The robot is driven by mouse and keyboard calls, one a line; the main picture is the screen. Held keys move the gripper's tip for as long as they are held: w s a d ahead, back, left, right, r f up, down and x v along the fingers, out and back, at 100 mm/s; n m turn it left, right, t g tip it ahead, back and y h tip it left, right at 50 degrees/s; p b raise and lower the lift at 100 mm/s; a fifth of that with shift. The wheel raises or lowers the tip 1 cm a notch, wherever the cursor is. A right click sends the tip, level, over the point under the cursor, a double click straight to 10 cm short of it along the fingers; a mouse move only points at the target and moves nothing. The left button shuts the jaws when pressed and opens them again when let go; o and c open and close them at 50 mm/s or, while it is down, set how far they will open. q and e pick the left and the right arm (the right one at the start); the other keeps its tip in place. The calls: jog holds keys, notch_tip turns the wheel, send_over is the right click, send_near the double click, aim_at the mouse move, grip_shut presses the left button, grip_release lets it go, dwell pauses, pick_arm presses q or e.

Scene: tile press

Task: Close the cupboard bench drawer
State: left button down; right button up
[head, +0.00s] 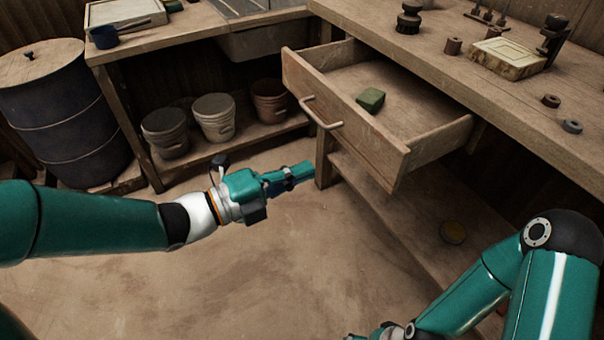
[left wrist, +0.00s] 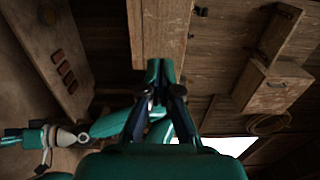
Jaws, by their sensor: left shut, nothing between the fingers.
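The wooden bench drawer (head: 400,115) stands pulled well out from under the worktop in the head view. Its front panel carries a pale bar handle (head: 318,116). A small green block (head: 370,99) lies inside on the drawer floor. My left gripper (head: 308,170) is shut and empty, below and left of the drawer front, apart from the handle. Its closed fingers also show in the left wrist view (left wrist: 158,75), with a wooden panel beyond them. My right arm reaches in at the lower right; its gripper end (head: 385,332) is cut off by the bottom edge.
The worktop (head: 440,60) above holds small metal parts and a pale tile block (head: 508,55). A lower shelf holds several buckets (head: 213,117). A dark barrel (head: 60,115) stands at left. A round tin (head: 453,232) sits low beneath the drawer. The floor before the bench is clear.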

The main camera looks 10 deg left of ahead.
aim_at(366, 146)
pick_arm(q)
jog(key=x, duration=1)
jog(key=shift+w+d+b, duration=0.2)
jog(key=shift+d+b, duration=0.05)
jog(key=shift+b, duration=0.05)
jog(key=shift+w+d, duration=0.3)
jog(key=shift+d, duration=0.05)
